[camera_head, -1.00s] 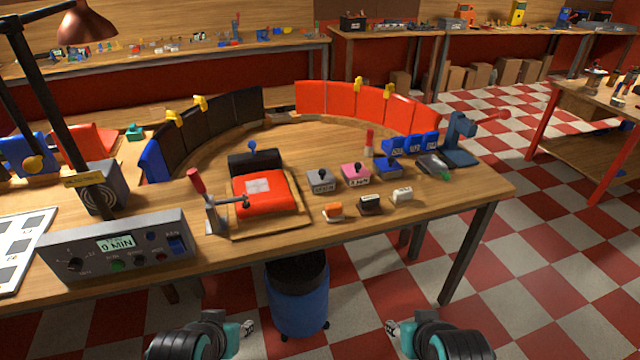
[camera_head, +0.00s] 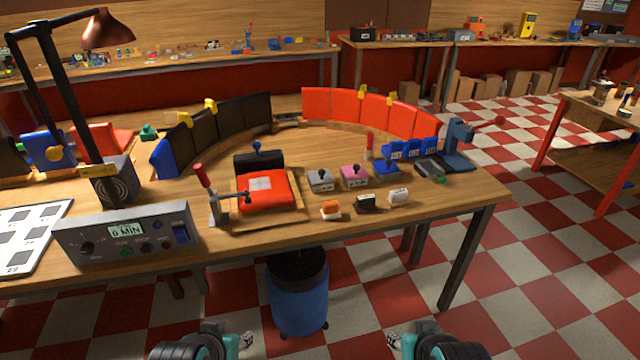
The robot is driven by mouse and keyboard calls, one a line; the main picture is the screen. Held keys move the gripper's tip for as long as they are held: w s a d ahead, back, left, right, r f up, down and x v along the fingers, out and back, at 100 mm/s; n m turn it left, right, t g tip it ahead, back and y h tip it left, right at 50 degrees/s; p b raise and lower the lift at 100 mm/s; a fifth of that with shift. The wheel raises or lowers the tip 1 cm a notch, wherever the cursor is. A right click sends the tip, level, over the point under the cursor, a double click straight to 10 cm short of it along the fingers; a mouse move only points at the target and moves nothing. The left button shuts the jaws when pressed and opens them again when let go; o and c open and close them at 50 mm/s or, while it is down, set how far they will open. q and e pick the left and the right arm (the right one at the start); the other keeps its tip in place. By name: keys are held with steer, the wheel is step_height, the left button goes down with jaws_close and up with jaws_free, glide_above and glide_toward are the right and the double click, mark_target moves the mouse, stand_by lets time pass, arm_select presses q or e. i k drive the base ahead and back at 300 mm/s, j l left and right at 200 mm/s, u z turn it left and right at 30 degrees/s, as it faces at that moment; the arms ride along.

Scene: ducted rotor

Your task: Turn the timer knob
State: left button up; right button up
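The timer is a grey control box (camera_head: 128,238) at the front left of the bench. Its display (camera_head: 126,230) reads 0 MIN. A black round knob (camera_head: 87,248) sits on the left of its front panel; its pointer is too small to read. A green button (camera_head: 126,252) and a blue switch (camera_head: 180,234) are also on the panel. My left gripper (camera_head: 247,340) is low at the bottom of the view, in front of the bench and to the right of the box. My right gripper (camera_head: 391,341) is at bottom centre-right. Both are apart from the box; their fingers are small and partly hidden.
A lamp (camera_head: 108,30) on a black arm rises behind the box. A red-handled toggle clamp (camera_head: 205,190) and a red block (camera_head: 264,192) stand right of it. A blue bin (camera_head: 298,295) is under the bench edge. Several small switches line the bench.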

mark_target(87, 248)
steer(key=i, duration=0.65)
steer(key=l+u, duration=0.9)
steer(key=u, duration=0.15)
